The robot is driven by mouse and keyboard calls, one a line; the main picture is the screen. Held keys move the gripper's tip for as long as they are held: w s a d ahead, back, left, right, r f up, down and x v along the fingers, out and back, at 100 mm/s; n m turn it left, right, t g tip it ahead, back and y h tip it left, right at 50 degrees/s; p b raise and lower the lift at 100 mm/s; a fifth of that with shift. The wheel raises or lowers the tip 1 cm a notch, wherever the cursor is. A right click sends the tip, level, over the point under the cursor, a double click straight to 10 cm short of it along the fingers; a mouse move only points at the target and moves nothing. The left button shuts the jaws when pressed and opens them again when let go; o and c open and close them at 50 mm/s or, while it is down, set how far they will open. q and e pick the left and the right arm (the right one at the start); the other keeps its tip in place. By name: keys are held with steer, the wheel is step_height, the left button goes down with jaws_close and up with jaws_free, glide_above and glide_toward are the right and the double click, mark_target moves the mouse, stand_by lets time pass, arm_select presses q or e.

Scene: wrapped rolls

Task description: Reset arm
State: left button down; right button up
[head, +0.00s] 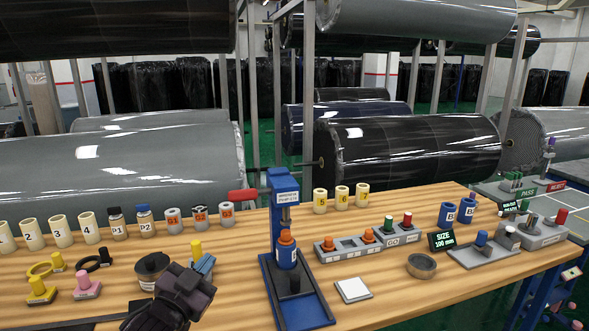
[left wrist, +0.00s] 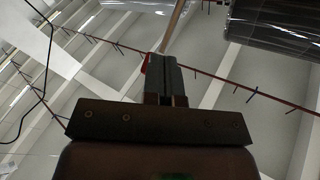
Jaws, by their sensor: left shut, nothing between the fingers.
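My left gripper (head: 200,267) comes in from the lower left of the head view, above the front of the wooden table (head: 220,310). Its fingers are shut with nothing between them. In the left wrist view its closed fingers (left wrist: 166,75) point up toward the ceiling, with a bit of red beside them. A black round container (head: 151,268) and a yellow-topped piece (head: 196,250) are close to the gripper in the head view; I cannot tell whether it touches them. My right gripper does not show.
A blue press (head: 283,200) with a blue bottle (head: 287,252) stands right of my gripper. Cream cups (head: 58,226) and bottles line the back edge. A grey block with coloured plugs (head: 370,242), a white pad (head: 353,290) and a round dish (head: 421,266) lie to the right. Wrapped rolls (head: 410,147) stand behind.

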arm_select(q)
steer(key=s+a+f+n+g+y, duration=0.2)
steer(key=s+a+f+n, duration=0.15)
steer(key=s+f, duration=0.45)
steer(key=s+a+f+n+g+y, duration=0.2)
steer(key=s+a+f+y, duration=0.15)
steer(key=f, duration=0.85)
steer(key=s+a+f+n+g+y, duration=0.1)
steer(key=s+a+f+n+g, duration=0.1)
steer(key=s+f, duration=0.8)
steer(key=s+a+g, duration=0.1)
steer(key=s, duration=0.3)
steer(key=shift+s+a+f, duration=0.15)
steer(key=shift+s+f, duration=0.05)
steer(key=shift+f, duration=0.05)
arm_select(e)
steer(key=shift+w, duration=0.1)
arm_select(q)
steer(key=shift+n, duration=0.25)
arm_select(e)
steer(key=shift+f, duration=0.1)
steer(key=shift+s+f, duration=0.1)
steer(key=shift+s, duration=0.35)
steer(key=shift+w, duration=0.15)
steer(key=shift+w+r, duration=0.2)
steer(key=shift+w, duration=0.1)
